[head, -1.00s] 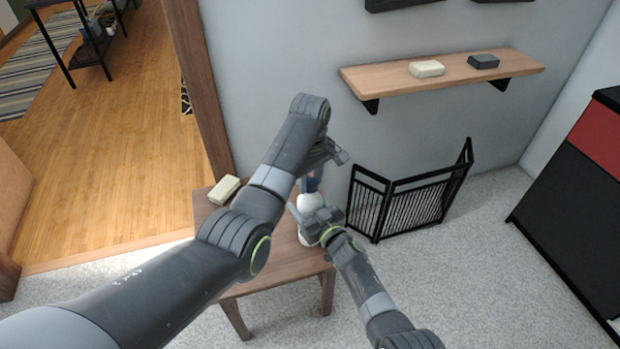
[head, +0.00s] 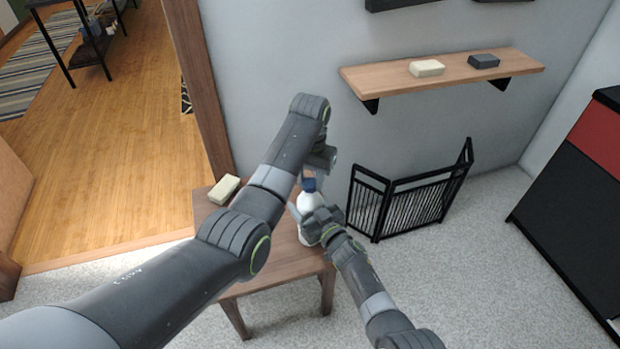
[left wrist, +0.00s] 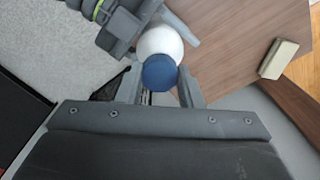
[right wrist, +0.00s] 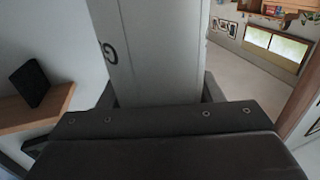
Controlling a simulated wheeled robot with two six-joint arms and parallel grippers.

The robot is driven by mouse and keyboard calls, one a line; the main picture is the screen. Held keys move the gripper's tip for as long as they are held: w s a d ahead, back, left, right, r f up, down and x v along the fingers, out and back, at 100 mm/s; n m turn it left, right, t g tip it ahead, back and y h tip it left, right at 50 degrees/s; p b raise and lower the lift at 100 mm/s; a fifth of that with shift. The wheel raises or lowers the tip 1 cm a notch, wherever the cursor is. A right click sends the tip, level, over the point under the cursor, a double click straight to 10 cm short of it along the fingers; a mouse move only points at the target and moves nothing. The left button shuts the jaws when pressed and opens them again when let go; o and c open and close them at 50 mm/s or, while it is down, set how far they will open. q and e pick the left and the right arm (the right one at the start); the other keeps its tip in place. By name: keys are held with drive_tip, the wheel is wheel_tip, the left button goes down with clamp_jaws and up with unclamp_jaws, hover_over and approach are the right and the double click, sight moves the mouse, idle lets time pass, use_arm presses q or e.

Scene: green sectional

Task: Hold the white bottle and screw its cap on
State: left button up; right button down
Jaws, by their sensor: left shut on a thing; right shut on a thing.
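The white bottle (head: 310,201) stands upright at the small wooden table. My right gripper (head: 308,220) is shut on its body from the right. The dark blue cap (head: 309,185) is right at the bottle's top; I cannot tell how far it is threaded. My left gripper (head: 313,172) reaches down from above and is shut on the cap. In the left wrist view the cap (left wrist: 160,72) sits between my left fingertips, with the round white bottle (left wrist: 160,42) behind it.
A cream bar (head: 224,189) lies on the table (head: 262,272) to the left. A wall shelf (head: 450,73) holds a cream bar (head: 427,68) and a dark bar (head: 484,61). A black folding screen (head: 412,200) stands on the carpet behind, to the right of the table.

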use_arm(q)
drive_tip(key=m, duration=1.2)
drive_tip(key=o, duration=1.1)
drive_tip(key=shift+o, duration=0.2)
drive_tip(key=shift+r, duration=0.1)
wheel_tip(320, 180, up, 7)
drive_tip(key=shift+r, duration=0.15)
